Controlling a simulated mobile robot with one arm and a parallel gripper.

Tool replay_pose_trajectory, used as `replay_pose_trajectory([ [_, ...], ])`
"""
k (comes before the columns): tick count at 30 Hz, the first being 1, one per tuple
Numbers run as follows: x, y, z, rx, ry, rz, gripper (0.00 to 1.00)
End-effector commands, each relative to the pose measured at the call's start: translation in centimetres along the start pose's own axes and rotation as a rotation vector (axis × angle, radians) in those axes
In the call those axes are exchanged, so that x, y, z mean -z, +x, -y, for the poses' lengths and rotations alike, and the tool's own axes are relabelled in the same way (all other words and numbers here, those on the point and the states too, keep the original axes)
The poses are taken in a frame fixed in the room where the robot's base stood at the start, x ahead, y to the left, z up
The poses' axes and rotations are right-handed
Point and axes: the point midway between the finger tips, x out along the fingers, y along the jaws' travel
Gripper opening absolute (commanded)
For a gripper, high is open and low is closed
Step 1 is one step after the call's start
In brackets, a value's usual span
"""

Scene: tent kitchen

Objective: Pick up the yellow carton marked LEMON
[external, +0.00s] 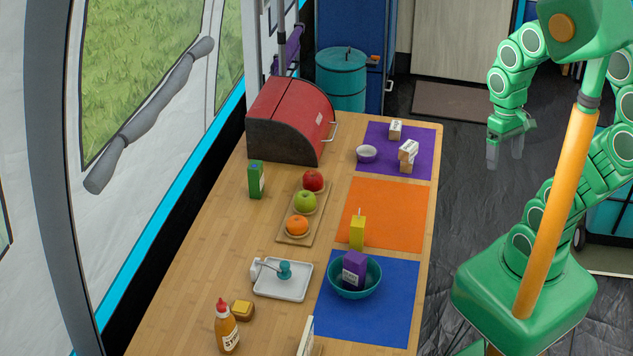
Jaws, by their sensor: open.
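The yellow carton (357,232) stands upright on the orange mat (385,200), near the mat's front edge. A thin straw sticks up from its top. I cannot read any marking on it from here. It stands just behind the teal bowl, which holds a purple carton. My gripper (505,155) is open and empty. It hangs to the right of the table, over the dark floor, well apart from the yellow carton.
The teal bowl (372,287) with the purple carton (354,268) sits on the blue mat (395,320). A wooden tray (284,238) with fruit lies left of the yellow carton. A green carton (255,180) and red bread box (290,115) stand farther back. The orange mat's right side is clear.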

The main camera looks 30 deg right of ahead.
Motion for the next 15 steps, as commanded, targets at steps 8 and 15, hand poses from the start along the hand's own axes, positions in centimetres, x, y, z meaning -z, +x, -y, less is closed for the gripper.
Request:
replay_pose_trajectory([
  [8,1.9,0.5,1.9,0.064,0.017,0.058,0.86],
  [15,4.7,1.4,4.8,0.16,0.055,0.141,0.86],
])
